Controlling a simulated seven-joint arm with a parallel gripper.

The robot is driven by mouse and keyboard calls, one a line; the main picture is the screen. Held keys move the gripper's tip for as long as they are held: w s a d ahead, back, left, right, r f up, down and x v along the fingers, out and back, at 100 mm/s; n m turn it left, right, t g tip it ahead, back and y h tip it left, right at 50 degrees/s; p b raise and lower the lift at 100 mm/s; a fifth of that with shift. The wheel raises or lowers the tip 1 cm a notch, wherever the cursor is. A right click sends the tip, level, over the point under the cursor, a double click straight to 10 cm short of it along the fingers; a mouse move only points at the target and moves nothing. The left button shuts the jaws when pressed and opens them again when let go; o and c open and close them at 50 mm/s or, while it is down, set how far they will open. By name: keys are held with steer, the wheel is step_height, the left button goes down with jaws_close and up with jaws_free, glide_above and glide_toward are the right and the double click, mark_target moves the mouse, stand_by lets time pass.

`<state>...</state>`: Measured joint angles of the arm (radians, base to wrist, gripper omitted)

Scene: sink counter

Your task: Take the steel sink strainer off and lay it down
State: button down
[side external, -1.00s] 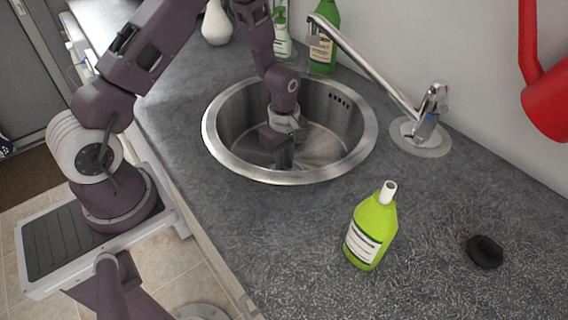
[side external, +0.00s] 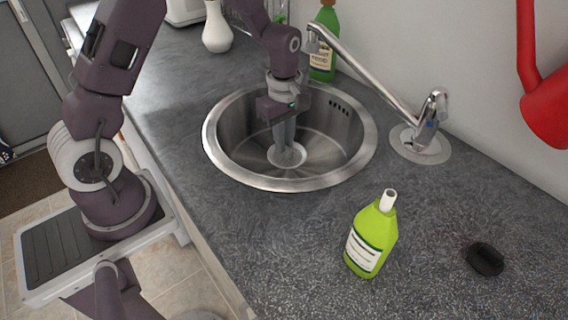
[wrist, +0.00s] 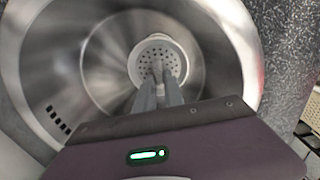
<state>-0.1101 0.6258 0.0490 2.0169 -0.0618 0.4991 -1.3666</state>
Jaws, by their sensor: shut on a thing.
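The steel sink strainer (side external: 287,156) is a small round perforated disc with a pale rim, inside the round steel sink (side external: 222,150). It also shows in the wrist view (wrist: 174,52), at the ends of my fingers. My gripper (side external: 284,147) points down into the sink and is shut on the middle of the strainer. In the wrist view the fingertips (wrist: 158,76) meet at its centre. The strainer looks raised above the sink floor, but the exact gap is hard to tell.
A green bottle (side external: 371,238) stands on the counter in front of the sink. A black object (side external: 485,259) lies to its right. The tap (side external: 375,78) reaches over the sink's back. Another green bottle (side external: 323,45) and a white vase (side external: 217,30) stand behind. Counter left of the green bottle is clear.

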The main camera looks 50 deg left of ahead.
step_height(320, 180, up, 15)
steer(key=w+d+r+m, duration=0.1)
steer(key=w+d, duration=0.3)
steer(key=d, duration=0.3)
steer(key=w+d, duration=0.5)
steer(key=d, duration=0.3)
steer(key=s+d+m, duration=0.1)
steer(key=d+m, duration=0.1)
steer(key=d, duration=1.1)
steer(key=f, duration=0.5)
steer(key=shift+s+d+f, duration=0.1)
steer(key=shift+d+f, duration=0.15)
steer(key=shift+f, duration=0.05)
steer(key=shift+f, duration=3.1)
steer(key=shift+f, duration=0.3)
